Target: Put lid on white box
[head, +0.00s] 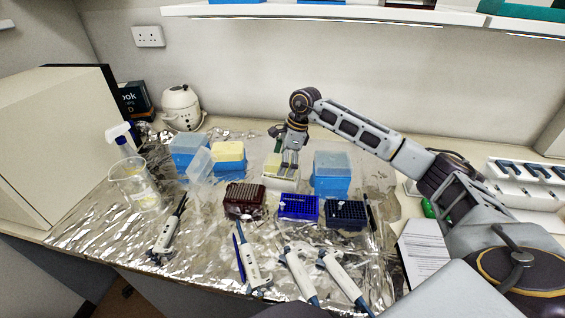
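A white box (270,190) with a pale yellow top area stands on the foil in the middle of the bench, behind the racks. My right gripper (289,168) points down over it, with its fingertips at or just above the box top. The fingers look close together, but I cannot tell whether they hold something. A clear lid (200,165) tilts up beside the blue box with yellow contents (230,163). I cannot make out a separate lid for the white box. My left gripper is not in view.
A blue box (332,183) stands right of the gripper, and another blue box (188,160) stands back left. A brown rack (244,198), blue rack (298,207) and dark rack (346,214) stand in front. Several pipettes lie nearer. A beaker (135,190) is at left.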

